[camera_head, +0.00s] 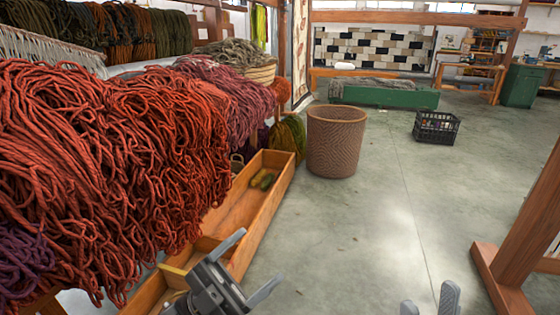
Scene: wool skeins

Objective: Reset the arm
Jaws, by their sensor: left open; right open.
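My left gripper (246,264) is at the bottom centre, its two grey fingers spread wide with nothing between them. It is in front of the near part of a wooden trough (262,220). My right gripper (431,301) shows only its fingertips at the bottom edge, apart and empty, over the concrete floor. The rest of both arms is mostly out of the picture.
A large heap of red wool skeins (110,170) fills the left side, with purple wool (240,105) behind it. A woven basket (335,145) stands beyond the trough. A black crate (437,127) sits further back. A wooden post (525,225) stands at right. The middle floor is clear.

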